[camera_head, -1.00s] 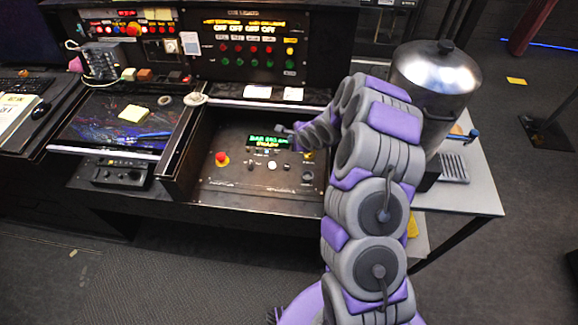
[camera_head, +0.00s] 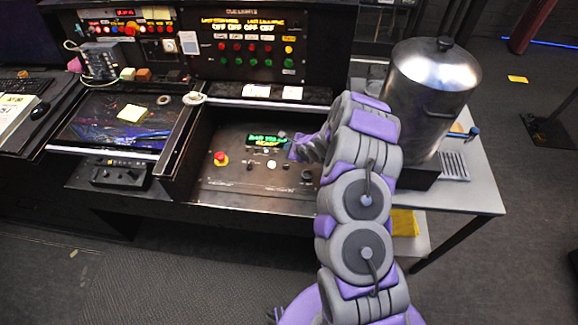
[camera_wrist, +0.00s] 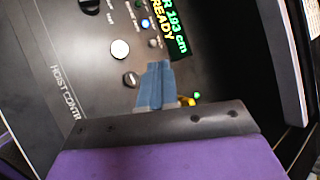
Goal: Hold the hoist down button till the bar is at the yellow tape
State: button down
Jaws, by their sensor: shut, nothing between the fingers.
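The hoist control panel (camera_head: 240,185) lies on the desk, and its printed label (camera_wrist: 65,90) shows in the wrist view. Its green and yellow display (camera_head: 268,140) reads 193 cm and READY in the wrist view (camera_wrist: 168,25). A white button (camera_wrist: 120,48) and a black knob (camera_wrist: 130,80) sit on the panel. I cannot tell which control is hoist down. My gripper (camera_wrist: 158,68) is shut and empty over the panel, near the display and the black knob; contact cannot be told. In the head view it is small, by the display's right end (camera_head: 298,148). The bar is not visible.
A red emergency button (camera_head: 221,158) is on the panel's left. A cue-light panel (camera_head: 250,45) stands behind. A steel urn (camera_head: 432,90) stands on the right table, close to my arm.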

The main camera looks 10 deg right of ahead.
aim_at(288, 167)
jog(key=a+f+b, duration=0.2)
jog(key=f, duration=0.1)
jog(key=shift+a+b, duration=0.25)
jog(key=shift+b, duration=0.1)
jog(key=d+f+b, duration=0.1)
jog(key=f, duration=0.1)
jog(key=d+f+b, duration=0.1)
jog(key=f, duration=0.1)
jog(key=shift+d, duration=0.2)
jog(key=shift+d+f, duration=0.1)
jog(key=shift+f, duration=0.15)
jog(key=shift+a+f, duration=0.2)
jog(key=shift+a, duration=0.9)
jog(key=shift+d, duration=0.85)
jog(key=shift+a, duration=0.7)
jog(key=shift+d+f, duration=0.1)
jog(key=shift+d, duration=0.5)
jog(key=shift+a, duration=0.1)
